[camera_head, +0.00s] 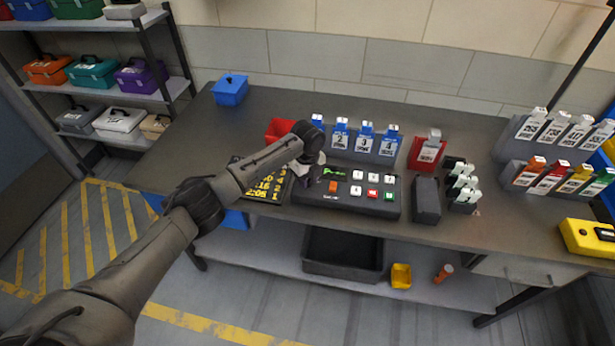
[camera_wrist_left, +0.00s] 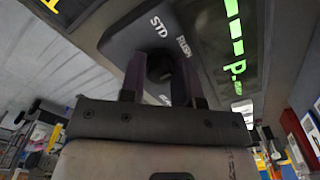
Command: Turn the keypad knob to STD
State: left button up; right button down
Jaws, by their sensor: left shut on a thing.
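The keypad (camera_head: 350,200) is a dark box on the table with white, red and green keys and an orange key. Its panel fills the top of the left wrist view (camera_wrist_left: 120,38), with the labels STD and RUSH and a green display. A third label is mostly hidden behind a finger. My left gripper (camera_wrist_left: 162,75) is shut on the dark knob (camera_wrist_left: 160,67), one finger on each side of it. In the head view the left gripper (camera_head: 312,160) is at the keypad's left end, and my arm hides the knob. I cannot tell which label the knob points to.
A board with yellow figures (camera_head: 270,186) lies left of the keypad. Behind stand a red bin (camera_head: 280,127) and blue numbered holders (camera_head: 363,143). A dark box (camera_head: 426,200) stands close on the right. The table's left part is mostly clear.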

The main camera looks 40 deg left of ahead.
pick_arm(q)
jog(key=n+p, duration=0.1)
jog(key=p, duration=0.1)
jog(key=n+p, duration=0.3)
jog(key=p, duration=0.1)
jog(key=shift+r+n, duration=0.25)
jog(key=shift+n, duration=0.05)
jog(key=n+p, duration=0.2)
jog(key=shift+f+n, duration=0.15)
jog(key=shift+n, duration=0.15)
jog(key=shift+n+p, duration=0.4)
jog(key=shift+n, duration=0.1)
jog(key=shift+f, duration=0.1)
jog(key=o, duration=0.9)
